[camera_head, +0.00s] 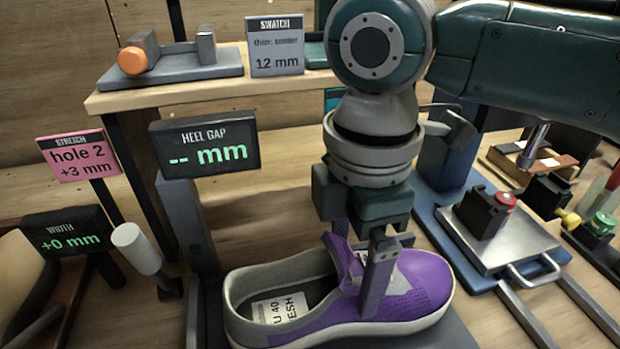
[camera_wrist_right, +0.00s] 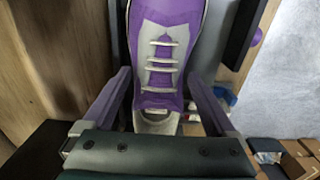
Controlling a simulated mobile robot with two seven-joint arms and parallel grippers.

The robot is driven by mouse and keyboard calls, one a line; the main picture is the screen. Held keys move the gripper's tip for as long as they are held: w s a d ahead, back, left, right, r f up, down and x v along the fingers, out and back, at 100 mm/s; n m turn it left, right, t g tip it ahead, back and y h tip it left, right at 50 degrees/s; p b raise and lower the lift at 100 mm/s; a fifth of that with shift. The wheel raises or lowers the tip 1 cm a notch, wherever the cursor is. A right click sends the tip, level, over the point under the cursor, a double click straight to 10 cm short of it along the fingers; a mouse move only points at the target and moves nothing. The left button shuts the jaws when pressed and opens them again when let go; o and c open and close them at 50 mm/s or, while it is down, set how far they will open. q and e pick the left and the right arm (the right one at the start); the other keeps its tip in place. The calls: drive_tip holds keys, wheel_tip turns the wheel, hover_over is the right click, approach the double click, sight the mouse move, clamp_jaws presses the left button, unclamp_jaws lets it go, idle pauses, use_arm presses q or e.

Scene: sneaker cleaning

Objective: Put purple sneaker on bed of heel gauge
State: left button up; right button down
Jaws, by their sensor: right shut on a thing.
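The purple sneaker (camera_head: 415,290) lies sole down over the dark bed of the heel gauge (camera_head: 440,334), toe to the right and grey heel to the left. The gauge's grey post (camera_head: 183,222) rises at the left and carries a display reading "HEEL GAP -- mm" (camera_head: 205,146). My right gripper (camera_head: 375,285) comes down from above and is shut on the sneaker at its middle. In the right wrist view the sneaker's laces (camera_wrist_right: 163,65) show between the two fingers (camera_wrist_right: 160,100). I cannot tell whether the sole touches the bed. My left gripper is not in view.
A wooden shelf (camera_head: 200,95) stands behind with a swatch display and a small orange-knobbed device. At the right is a metal plate device with a red button (camera_head: 505,199). A white cylinder (camera_head: 135,247) and a width display (camera_head: 62,241) stand at the left.

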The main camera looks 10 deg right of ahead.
unclamp_jaws()
drive_tip(key=shift+f, duration=0.1)
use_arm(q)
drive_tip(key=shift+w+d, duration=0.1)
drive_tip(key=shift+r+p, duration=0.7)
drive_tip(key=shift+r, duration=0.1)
use_arm(e)
wheel_tip(320, 180, up, 12)
